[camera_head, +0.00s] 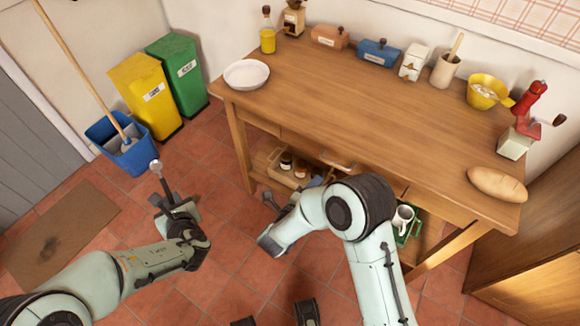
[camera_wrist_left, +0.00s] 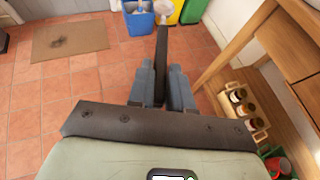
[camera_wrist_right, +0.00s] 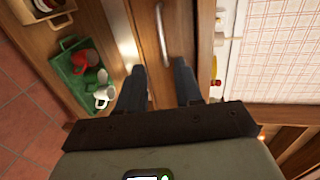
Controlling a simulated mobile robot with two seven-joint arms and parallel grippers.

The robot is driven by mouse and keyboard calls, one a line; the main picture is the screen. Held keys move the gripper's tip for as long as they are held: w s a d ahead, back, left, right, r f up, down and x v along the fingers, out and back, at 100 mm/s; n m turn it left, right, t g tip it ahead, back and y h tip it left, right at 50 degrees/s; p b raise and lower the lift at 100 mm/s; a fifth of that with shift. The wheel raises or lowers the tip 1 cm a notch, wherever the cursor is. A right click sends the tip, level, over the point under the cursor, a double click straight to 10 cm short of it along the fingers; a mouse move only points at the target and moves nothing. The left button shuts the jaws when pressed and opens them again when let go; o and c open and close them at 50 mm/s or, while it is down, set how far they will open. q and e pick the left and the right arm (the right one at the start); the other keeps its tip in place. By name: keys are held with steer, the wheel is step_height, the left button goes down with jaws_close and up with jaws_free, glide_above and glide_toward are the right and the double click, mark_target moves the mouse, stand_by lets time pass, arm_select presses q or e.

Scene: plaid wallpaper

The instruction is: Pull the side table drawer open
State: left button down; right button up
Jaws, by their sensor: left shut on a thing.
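The side table (camera_head: 350,95) is wooden, with drawers under its top. A drawer front (camera_wrist_right: 178,50) with a pale metal bar handle (camera_wrist_right: 162,38) shows in the right wrist view, just beyond my right fingertips. My right gripper (camera_wrist_right: 160,82) is open and empty, its fingers apart and clear of the handle; in the head view my right arm partly hides the table front. My left gripper (camera_wrist_left: 162,88) is shut on a dark-handled utensil (camera_wrist_left: 162,50), held up left of the table. Its round metallic end (camera_head: 156,166) shows in the head view.
A white plate (camera_head: 246,74) and a bread loaf (camera_head: 497,184) lie on the table. A green crate (camera_wrist_right: 75,75) with mugs and a wooden crate (camera_head: 275,172) with jars are on the lower shelf. Bins (camera_head: 142,90) and a blue bucket (camera_head: 120,145) stand left; tiled floor between is clear.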

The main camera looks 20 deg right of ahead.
mark_target(333, 163)
steer(key=b+x, duration=0.1)
steer(key=x, duration=1)
steer(key=shift+w+d, duration=0.25)
steer(key=shift+d, duration=0.15)
steer(key=shift+r, duration=0.1)
jaws_close()
stand_by(0.8)
